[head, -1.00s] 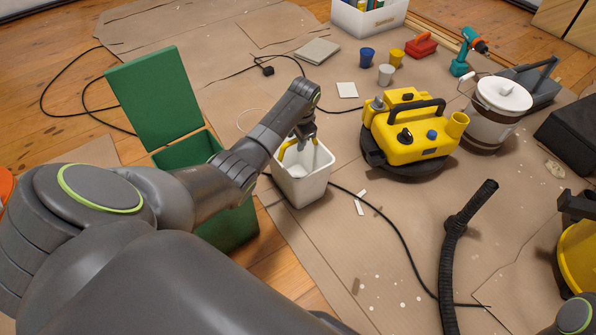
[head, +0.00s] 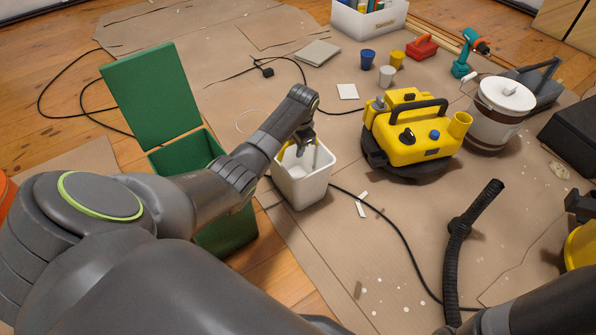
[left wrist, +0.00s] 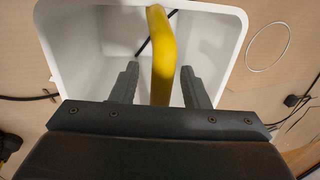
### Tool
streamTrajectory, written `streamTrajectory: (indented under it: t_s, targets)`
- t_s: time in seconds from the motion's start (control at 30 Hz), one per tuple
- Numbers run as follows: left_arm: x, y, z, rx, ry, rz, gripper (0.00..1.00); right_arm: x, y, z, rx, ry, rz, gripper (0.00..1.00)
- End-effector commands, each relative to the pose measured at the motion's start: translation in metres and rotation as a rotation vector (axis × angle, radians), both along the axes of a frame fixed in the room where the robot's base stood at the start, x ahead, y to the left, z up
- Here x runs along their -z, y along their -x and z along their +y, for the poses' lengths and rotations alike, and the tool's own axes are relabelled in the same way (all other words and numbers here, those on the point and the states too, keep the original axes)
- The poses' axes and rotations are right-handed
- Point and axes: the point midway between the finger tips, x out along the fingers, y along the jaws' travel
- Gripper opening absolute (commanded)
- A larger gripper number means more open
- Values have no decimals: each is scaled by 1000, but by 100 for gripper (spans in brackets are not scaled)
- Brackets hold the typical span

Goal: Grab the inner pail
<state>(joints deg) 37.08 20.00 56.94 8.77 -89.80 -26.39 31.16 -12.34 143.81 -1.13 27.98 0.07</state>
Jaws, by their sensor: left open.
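The inner pail is a white, square-mouthed bin (head: 301,190) standing upright on the brown sheet in the head view, just right of the green bin. It fills the upper part of the left wrist view (left wrist: 85,45). A yellow handle (left wrist: 160,55) crosses its mouth. My left gripper (head: 306,143) is over the pail's mouth, pointing down. In the left wrist view its two fingers (left wrist: 160,88) are apart, with the yellow handle between them and a gap on each side.
The green bin (head: 225,232) with its lid up stands close left of the pail. A yellow vacuum (head: 410,140) is to the right, its black hose (head: 455,250) nearer. A black cable passes by the pail. Brown sheet in front is mostly clear.

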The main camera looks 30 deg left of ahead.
Motion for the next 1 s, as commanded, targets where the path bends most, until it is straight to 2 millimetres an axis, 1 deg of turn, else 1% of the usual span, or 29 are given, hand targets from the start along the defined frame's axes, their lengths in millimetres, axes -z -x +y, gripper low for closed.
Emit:
streamTrajectory:
  t_s: [0.13,0.17,0.4,0.47,1.0]
  targets:
    - [0,0,0,0,0,0,41,0,0,0,0,0,0,83]
    - [0,0,0,0,0,0,39,0,0,0,0,0,0,83]
    - [0,0,0,0,0,0,7,0,0,0,0,0,0,83]
    - [0,0,0,0,0,0,0,0,0,0,0,0,0,83]
    - [-3,0,0,0,0,-1,0,-1,0,0,5,-1,-1,83]
